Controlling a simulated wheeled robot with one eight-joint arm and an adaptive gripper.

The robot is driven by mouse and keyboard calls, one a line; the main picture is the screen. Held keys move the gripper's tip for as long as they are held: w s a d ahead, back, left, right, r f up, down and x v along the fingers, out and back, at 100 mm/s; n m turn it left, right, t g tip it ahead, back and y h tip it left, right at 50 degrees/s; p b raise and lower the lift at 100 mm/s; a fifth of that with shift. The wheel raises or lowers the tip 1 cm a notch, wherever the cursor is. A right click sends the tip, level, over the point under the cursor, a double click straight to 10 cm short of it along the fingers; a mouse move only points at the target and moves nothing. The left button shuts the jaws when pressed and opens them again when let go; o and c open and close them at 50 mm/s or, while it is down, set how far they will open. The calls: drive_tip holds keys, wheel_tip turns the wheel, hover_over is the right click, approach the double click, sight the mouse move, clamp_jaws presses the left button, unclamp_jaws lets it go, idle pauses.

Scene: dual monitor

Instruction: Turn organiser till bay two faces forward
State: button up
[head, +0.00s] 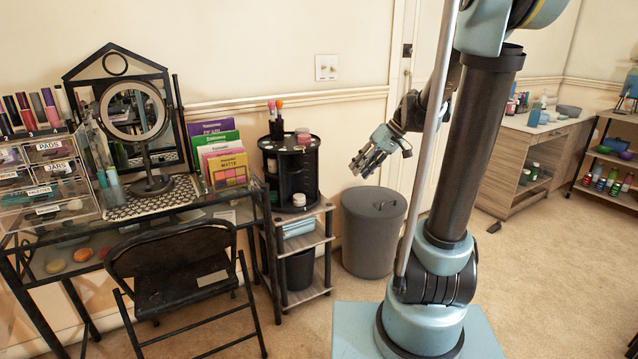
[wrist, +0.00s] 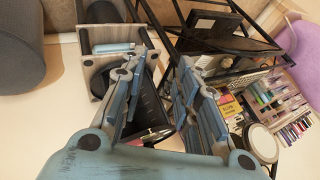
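The black organiser (head: 284,172) is a round tiered carousel on top of the small shelf stand (head: 304,215). It holds brushes, a pink jar and white pots. I cannot read any bay number, so I cannot tell which way bay two faces. My gripper (head: 368,165) is in the air to the right of the organiser and apart from it, above the grey bin. In the wrist view my gripper (wrist: 158,100) has its fingers spread, with nothing held. The dark organiser (wrist: 150,108) shows in the gap between them, partly hidden by the fingers.
The lidded grey bin (head: 374,230) stands right of the stand. Left are the glass vanity table (head: 75,259), a round mirror (head: 133,110), upright colour folders (head: 222,150) and a folding chair (head: 180,265). The wall is close behind. Carpet is clear in front of the bin.

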drive_tip(key=w+a+f+n+y, duration=0.1)
drive_tip(key=w+f+n+y, duration=0.15)
drive_tip(key=w, duration=0.75)
drive_tip(key=w+a+f+n+y, duration=0.2)
drive_tip(key=w+n+y, duration=0.1)
drive_tip(key=w, duration=0.7)
drive_tip(key=w+d+f+n+g+y, duration=0.25)
drive_tip(key=w+f+n+y, duration=0.4)
drive_tip(key=w+f, duration=0.55)
drive_tip(key=shift+t+h, duration=0.25)
drive_tip(key=shift+h, duration=0.25)
drive_tip(key=s+a, duration=0.1)
drive_tip(key=a, duration=0.4)
drive_tip(key=s+a+f, duration=0.1)
drive_tip(key=a, duration=0.5)
drive_tip(key=a+f, duration=0.1)
drive_tip(key=a, duration=0.4)
drive_tip(key=shift+s+a+f, duration=0.2)
drive_tip(key=shift+s, duration=0.2)
clamp_jaws()
drive_tip(key=shift+d, duration=0.25)
